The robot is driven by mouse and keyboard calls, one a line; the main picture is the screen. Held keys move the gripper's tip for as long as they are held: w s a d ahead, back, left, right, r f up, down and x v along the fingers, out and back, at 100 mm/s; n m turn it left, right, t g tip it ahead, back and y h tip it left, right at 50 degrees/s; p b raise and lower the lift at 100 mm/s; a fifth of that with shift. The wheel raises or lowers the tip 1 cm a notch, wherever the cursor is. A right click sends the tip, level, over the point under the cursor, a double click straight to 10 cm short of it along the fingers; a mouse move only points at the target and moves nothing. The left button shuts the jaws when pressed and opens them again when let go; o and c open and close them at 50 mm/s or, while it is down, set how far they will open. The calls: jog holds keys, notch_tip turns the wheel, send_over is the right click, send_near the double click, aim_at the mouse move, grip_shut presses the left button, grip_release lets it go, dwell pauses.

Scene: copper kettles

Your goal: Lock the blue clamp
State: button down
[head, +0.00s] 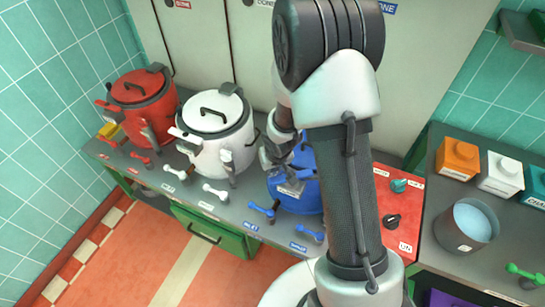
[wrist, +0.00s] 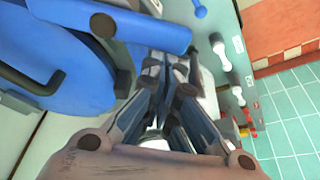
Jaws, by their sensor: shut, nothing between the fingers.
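The blue kettle (head: 306,202) stands at the right end of the row, partly hidden behind my arm. In the wrist view its round blue lid (wrist: 75,85) with a dark handle (wrist: 30,82) fills the left side. The blue clamp shows there as a thick blue bar (wrist: 150,33) with a dark pivot piece, near the lid's rim. My gripper (head: 274,155) is at the kettle's upper left side. In the wrist view my gripper (wrist: 166,62) is shut and empty, with its tips close to the blue bar. I cannot tell whether they touch.
A white kettle (head: 205,148) stands close on the left, with a red kettle (head: 135,112) beyond it. Small red, white and blue valve handles line the counter's front. A red panel (head: 395,230) with knobs is at right. A grey bucket (head: 462,240) stands on the right-hand counter.

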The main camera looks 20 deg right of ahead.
aim_at(272, 183)
jog(key=s+n+p, duration=0.1)
jog(key=n+p, duration=0.1)
jog(key=p, duration=0.1)
jog(key=s+n+y+p, duration=0.1)
jog(key=n+p, duration=0.1)
jog(key=p, duration=0.1)
jog(key=s+a+n+y+p, duration=0.1)
jog(key=n+p, duration=0.1)
jog(key=p, duration=0.1)
jog(key=shift+s+r+g, duration=0.25)
jog(key=shift+g, duration=0.05)
jog(key=shift+s+d+n+y+p, duration=0.15)
jog(key=shift+s+n+p, duration=0.15)
jog(key=shift+n+p, duration=0.3)
jog(key=shift+s+a+n+y+p, duration=0.15)
jog(key=shift+s+n+p, duration=0.15)
jog(key=shift+n+p, duration=0.25)
jog(key=shift+s+d+f, duration=0.15)
jog(key=shift+s+f, duration=0.05)
jog(key=shift+s, duration=0.3)
jog(key=shift+r+p, duration=0.15)
jog(key=shift+p, duration=0.2)
